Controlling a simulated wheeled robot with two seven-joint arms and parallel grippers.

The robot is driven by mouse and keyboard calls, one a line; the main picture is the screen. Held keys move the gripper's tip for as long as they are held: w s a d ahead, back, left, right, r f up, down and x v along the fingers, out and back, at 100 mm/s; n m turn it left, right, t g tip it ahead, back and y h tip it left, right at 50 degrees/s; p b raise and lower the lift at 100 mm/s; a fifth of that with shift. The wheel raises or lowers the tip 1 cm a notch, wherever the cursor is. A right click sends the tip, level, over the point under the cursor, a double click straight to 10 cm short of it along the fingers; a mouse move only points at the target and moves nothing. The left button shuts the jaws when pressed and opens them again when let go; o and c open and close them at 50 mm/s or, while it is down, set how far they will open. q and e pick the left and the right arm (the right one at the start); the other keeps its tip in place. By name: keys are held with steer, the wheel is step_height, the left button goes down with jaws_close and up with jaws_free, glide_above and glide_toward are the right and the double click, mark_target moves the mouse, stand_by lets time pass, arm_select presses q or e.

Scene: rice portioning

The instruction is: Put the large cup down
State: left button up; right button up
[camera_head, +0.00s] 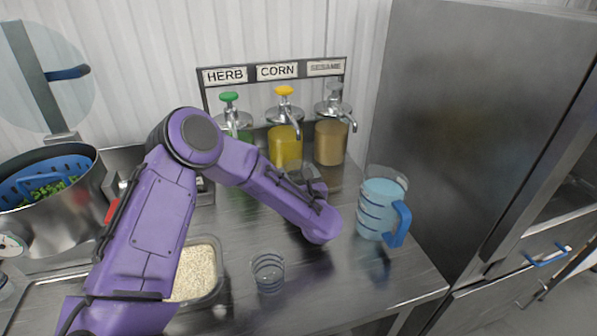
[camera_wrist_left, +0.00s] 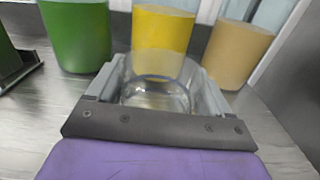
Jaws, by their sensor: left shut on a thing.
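My left gripper (camera_wrist_left: 158,78) is shut on a clear, empty-looking large cup (camera_wrist_left: 160,92), with one grey finger on each side of it. In the wrist view the cup stands before the dispensers. In the head view my left gripper (camera_head: 306,177) is partly hidden by my purple arm, close in front of the corn and sesame dispensers, and the cup cannot be made out. I cannot tell whether the cup's base touches the counter. My right gripper is not in view.
The corn dispenser (camera_head: 285,148) and sesame dispenser (camera_head: 330,143) stand behind. A blue-handled pitcher (camera_head: 382,206) stands right, a small clear cup (camera_head: 268,272) in front, beside a rice tray (camera_head: 215,285). A pot (camera_head: 60,225) is left. The steel counter (camera_head: 345,285) is free at front right.

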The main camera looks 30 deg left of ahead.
arm_select(q)
steer(key=shift+s+r, duration=0.1)
steer(key=shift+s, duration=0.1)
steer(key=shift+w+d+f, duration=0.1)
steer(key=shift+w+f, duration=0.15)
steer(key=o, duration=0.9)
steer(key=shift+w, duration=0.1)
steer(key=shift+r, duration=0.15)
steer(key=b+v, duration=0.4)
steer(key=v, duration=0.7)
steer(key=shift+d, duration=0.1)
steer(key=shift+s+d, duration=0.25)
steer(key=shift+s, duration=0.2)
